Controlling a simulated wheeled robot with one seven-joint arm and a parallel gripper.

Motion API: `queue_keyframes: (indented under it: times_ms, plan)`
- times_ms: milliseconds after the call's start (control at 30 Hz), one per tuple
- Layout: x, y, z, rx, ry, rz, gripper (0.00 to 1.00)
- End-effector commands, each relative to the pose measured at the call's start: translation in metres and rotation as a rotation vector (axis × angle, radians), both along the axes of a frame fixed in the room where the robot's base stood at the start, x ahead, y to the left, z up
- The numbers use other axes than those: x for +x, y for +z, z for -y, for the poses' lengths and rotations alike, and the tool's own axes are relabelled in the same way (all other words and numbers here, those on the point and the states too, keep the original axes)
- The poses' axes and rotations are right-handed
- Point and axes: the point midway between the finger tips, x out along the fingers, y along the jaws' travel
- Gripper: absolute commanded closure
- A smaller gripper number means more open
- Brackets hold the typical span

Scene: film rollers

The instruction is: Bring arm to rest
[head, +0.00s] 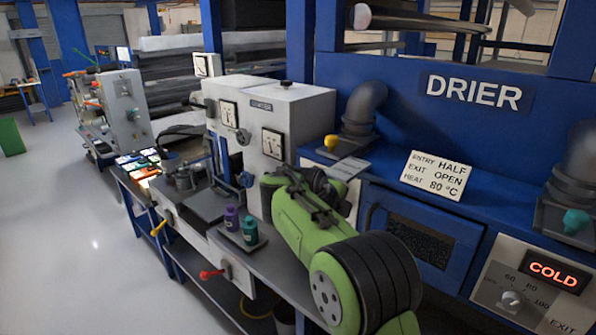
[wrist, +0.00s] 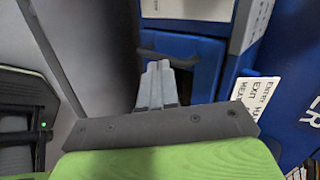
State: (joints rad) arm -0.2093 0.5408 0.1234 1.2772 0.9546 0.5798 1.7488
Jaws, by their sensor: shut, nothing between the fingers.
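My green arm with black joint rings shows in the head view, folded in front of the grey machine and the blue drier. My gripper (wrist: 158,68) shows in the wrist view, its two grey fingers together with nothing between them. The fingers point toward a blue frame with a dark opening. I cannot make out the fingers in the head view, where my arm hides part of the bench and machine.
The drier (head: 473,92) has a card, a COLD display (head: 553,272) and knobs.

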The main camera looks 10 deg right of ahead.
Motion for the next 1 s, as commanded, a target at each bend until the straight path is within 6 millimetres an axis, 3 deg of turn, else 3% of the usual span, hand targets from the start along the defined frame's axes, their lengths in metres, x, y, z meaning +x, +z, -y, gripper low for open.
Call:
queue_keyframes:
  times_ms: [67,167,300,367,500,600,733,1000]
  plan:
    - [-0.021,0.021,0.003,-0.047,0.126,-0.061,1.00]
    - [-0.069,0.045,0.006,-0.155,0.406,-0.206,1.00]
    - [-0.154,0.055,0.004,-0.335,0.844,-0.402,1.00]
    - [-0.195,0.050,0.000,-0.417,1.035,-0.471,1.00]
    - [-0.287,0.022,-0.016,-0.616,1.477,-0.593,1.00]
    - [-0.336,-0.003,-0.029,-0.739,1.725,-0.632,1.00]
    - [-0.367,-0.022,-0.041,-0.831,1.897,-0.646,1.00]
    - [-0.371,-0.026,-0.043,-0.847,1.926,-0.648,1.00]
